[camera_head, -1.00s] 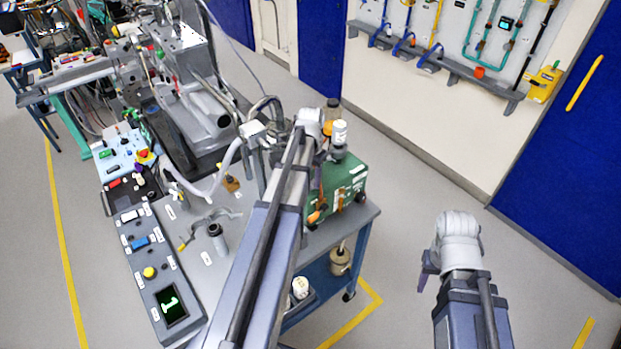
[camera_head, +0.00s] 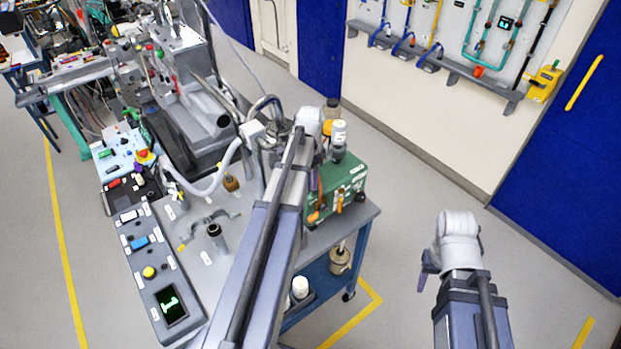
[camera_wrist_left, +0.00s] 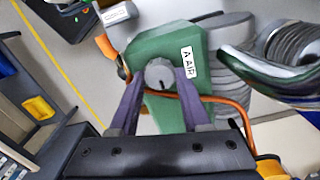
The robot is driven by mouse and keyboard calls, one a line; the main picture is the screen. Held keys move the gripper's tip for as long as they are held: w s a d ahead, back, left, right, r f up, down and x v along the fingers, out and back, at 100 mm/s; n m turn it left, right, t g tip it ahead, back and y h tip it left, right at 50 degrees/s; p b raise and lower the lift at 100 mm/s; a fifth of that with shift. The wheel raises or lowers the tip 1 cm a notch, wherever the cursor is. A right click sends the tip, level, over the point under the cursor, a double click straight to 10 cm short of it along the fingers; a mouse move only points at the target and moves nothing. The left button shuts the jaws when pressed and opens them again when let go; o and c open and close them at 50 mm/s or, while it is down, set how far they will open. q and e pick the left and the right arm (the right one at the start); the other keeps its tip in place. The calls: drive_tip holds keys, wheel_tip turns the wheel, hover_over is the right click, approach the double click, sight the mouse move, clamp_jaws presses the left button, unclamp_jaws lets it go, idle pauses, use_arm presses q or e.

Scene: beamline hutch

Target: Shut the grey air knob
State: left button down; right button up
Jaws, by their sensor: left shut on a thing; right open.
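The grey air knob (camera_wrist_left: 160,74) is a round knob on a green housing (camera_wrist_left: 165,45) with a white label reading "A AIR" (camera_wrist_left: 188,62), in the left wrist view. My left gripper (camera_wrist_left: 160,84) has its two purple fingers on either side of the knob and is shut on it. In the head view my left arm reaches over the bench to the green box (camera_head: 345,182); the knob and the left fingertips cannot be made out there. My right gripper (camera_head: 428,266) is open and empty over the floor at the right, away from the bench.
An orange hose (camera_wrist_left: 238,108) curves close to the fingers, and ribbed grey hoses (camera_wrist_left: 290,45) lie at the right. A control panel (camera_head: 150,258) lines the bench's left edge. The floor around my right arm is clear.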

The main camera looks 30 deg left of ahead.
idle(0.4)
use_arm(q)
drive_tip(key=shift+c, duration=1.9)
unclamp_jaws()
drive_tip(key=shift+r, duration=0.1)
wheel_tip(320, 180, up, 8)
drive_tip(key=p, duration=0.8)
drive_tip(key=shift+f, duration=0.2)
drive_tip(key=s+d+f+n+b, duration=0.1)
drive_tip(key=s+d+f+b, duration=0.4)
drive_tip(key=d, duration=0.5)
drive_tip(key=s+d+f+n+b, duration=0.1)
drive_tip(key=s+d+f+b, duration=0.4)
drive_tip(key=d, duration=0.5)
drive_tip(key=s+d+f+n+y+b, duration=0.1)
drive_tip(key=s+d+f+b, duration=0.4)
drive_tip(key=d, duration=0.5)
drive_tip(key=shift+s+d+f+b, duration=0.2)
drive_tip(key=shift+s+b, duration=0.15)
drive_tip(key=shift+s, duration=0.15)
